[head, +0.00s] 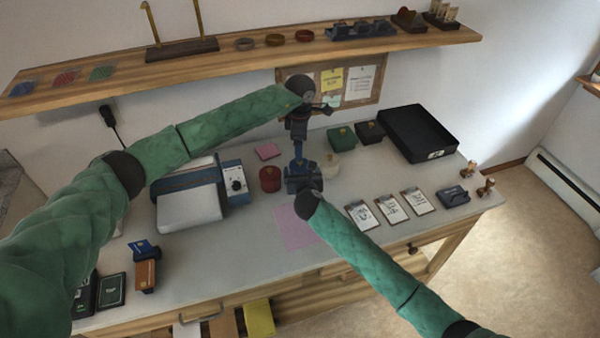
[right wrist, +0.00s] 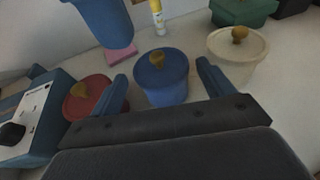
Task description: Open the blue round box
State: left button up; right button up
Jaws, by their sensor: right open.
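The blue round box (right wrist: 165,85) stands upright on the table with its lid on and a gold knob (right wrist: 157,58) on top. In the right wrist view it lies between the two blue fingers of my right gripper (right wrist: 165,90), which is open with gaps on both sides. In the head view my right gripper (head: 301,178) largely hides this box. My left gripper (head: 298,145) hangs pointing down just behind the right one. A blue part of it (right wrist: 105,20) seems to show at the upper left of the right wrist view; its opening is unclear.
A red round box (right wrist: 88,98) stands left of the blue one, and a cream round box (right wrist: 240,50) stands right. A blue-and-white machine (head: 200,195) is further left. Green box (head: 341,138) and black tray (head: 417,135) are behind right. Several cards lie front right.

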aim_at(300, 164)
jog(key=shift+x, duration=0.9)
jog(key=c, duration=1)
pick_arm(q)
jog(key=shift+o, duration=0.7)
pick_arm(e)
jog(key=shift+c, duration=0.8)
pick_arm(q)
jog(key=n, duration=0.2)
jog(key=shift+f+n, duration=0.1)
jog(key=shift+n, duration=0.2)
jog(key=n, duration=0.4)
jog(key=shift+f, duration=3.8)
jog(key=shift+c, duration=0.4)
